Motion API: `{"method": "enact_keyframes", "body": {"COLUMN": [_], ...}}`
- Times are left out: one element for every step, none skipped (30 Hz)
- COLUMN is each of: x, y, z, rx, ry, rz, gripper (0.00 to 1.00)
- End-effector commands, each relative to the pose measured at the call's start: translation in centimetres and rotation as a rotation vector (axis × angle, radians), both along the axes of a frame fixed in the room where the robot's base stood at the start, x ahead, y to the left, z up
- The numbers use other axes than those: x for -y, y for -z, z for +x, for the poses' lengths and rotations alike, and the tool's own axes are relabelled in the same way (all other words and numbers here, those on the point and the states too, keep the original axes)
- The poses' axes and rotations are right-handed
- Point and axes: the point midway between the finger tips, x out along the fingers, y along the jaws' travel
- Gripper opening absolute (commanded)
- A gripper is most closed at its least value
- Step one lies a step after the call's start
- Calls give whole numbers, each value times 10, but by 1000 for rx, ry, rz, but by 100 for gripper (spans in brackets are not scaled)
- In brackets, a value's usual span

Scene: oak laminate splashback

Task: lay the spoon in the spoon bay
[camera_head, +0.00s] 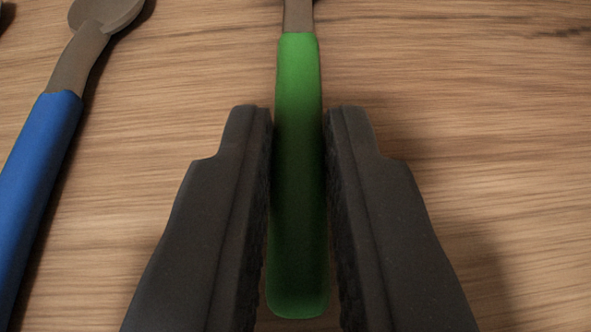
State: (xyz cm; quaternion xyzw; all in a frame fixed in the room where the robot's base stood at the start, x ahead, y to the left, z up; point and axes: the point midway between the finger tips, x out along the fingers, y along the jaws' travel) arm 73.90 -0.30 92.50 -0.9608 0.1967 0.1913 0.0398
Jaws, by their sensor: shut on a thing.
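A utensil with a green handle (298,85) lies lengthwise up the middle of the view. Only the start of its grey-brown metal neck (298,15) shows at the top edge; its head is out of view, so I cannot tell whether it is a spoon. My gripper (298,115) is shut on the green handle, with one dark finger on each side. A spoon with a blue handle (38,180) lies at the left, its neck and part of its bowl (105,12) at the top. No spoon bay is in view.
The wood-grain surface (470,120) is clear to the right of my gripper. A small piece of another object shows at the top left corner, too little to identify. The blue-handled spoon lies to the left of my left finger with a gap between.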

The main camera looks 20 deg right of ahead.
Motion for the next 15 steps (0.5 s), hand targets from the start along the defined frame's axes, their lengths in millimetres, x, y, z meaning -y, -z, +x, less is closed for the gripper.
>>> {"method": "enact_keyframes", "body": {"x": [0, 0, 0, 0, 0, 0, 1, 1, 1, 1, 1, 1, 1, 1, 1], "y": [0, 1, 2, 3, 4, 5, 4, 4, 4, 4, 4, 4, 4, 4, 4], "z": [0, 0, 0, 0, 0, 0, 0, 0, 0, 0, 0, 0, 0, 0, 0], "rx": [0, 0, 0, 0, 0, 0, 0, 0, 0, 0, 0, 0, 0, 0, 0], "ry": [0, 0, 0, 0, 0, 0, 0, 1, 1, 1, 1, 1, 1, 1, 1], "rz": [0, 0, 0, 0, 0, 0, 0, 0, 0, 0, 0, 0, 0, 0, 0], "gripper": [0, 0, 0, 0, 0, 0, 22, 31, 36, 36, 36, 36, 36, 36, 36]}}
